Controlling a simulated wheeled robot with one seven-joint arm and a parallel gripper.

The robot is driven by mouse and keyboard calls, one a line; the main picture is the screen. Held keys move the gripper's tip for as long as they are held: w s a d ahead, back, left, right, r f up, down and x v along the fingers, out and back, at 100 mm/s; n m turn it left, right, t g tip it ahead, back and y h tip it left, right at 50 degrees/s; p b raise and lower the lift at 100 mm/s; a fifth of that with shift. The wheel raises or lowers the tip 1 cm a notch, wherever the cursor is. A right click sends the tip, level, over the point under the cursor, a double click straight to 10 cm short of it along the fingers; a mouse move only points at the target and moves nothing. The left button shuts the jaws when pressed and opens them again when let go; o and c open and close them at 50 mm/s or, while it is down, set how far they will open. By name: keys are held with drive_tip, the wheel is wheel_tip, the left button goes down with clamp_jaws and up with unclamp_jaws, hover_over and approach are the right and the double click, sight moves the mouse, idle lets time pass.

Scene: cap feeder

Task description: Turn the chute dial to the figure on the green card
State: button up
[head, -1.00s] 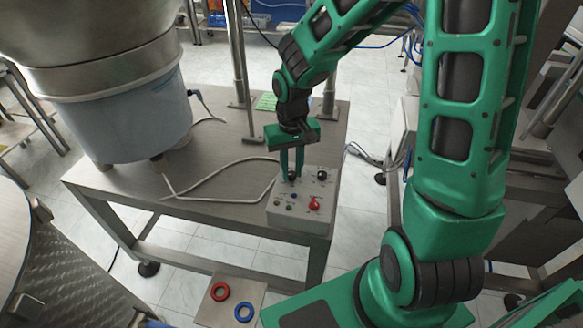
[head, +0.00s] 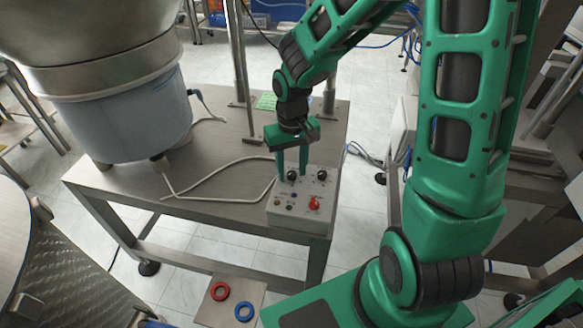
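A pale control box (head: 300,213) sits at the front right corner of the steel table. Two black dials are on its top: one (head: 292,175) below my gripper and one (head: 322,175) to its right. My gripper (head: 292,177) points down with its two green fingers apart, one on each side of the left black dial. A gap shows between the fingers and that dial. The dial's pointer and scale are too small to read. The green card (head: 266,101) lies at the back of the table, partly hidden by my arm; its figure is not legible.
A red knob (head: 314,204) and several small buttons are on the box's front part. A pale cable (head: 215,170) loops across the table left of the box. A large bowl feeder (head: 125,120) stands at left.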

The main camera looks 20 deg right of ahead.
sight(291, 173)
drive_tip(key=shift+r, duration=0.15)
wheel_tip(291, 173, up, 10)
drive_tip(key=shift+r, duration=0.25)
drive_tip(key=shift+w, duration=0.1)
idle(0.4)
drive_tip(key=s+d+r+m, duration=0.1)
drive_tip(key=s+d+m, duration=0.2)
drive_tip(key=s+d, duration=0.5)
drive_tip(key=s+d+r+m, duration=0.2)
drive_tip(key=s+d, duration=0.7)
drive_tip(key=s, duration=0.5)
drive_tip(key=shift+s+d+r+m, duration=0.2)
drive_tip(key=shift+s+d+m, duration=0.1)
drive_tip(key=shift+m, duration=0.2)
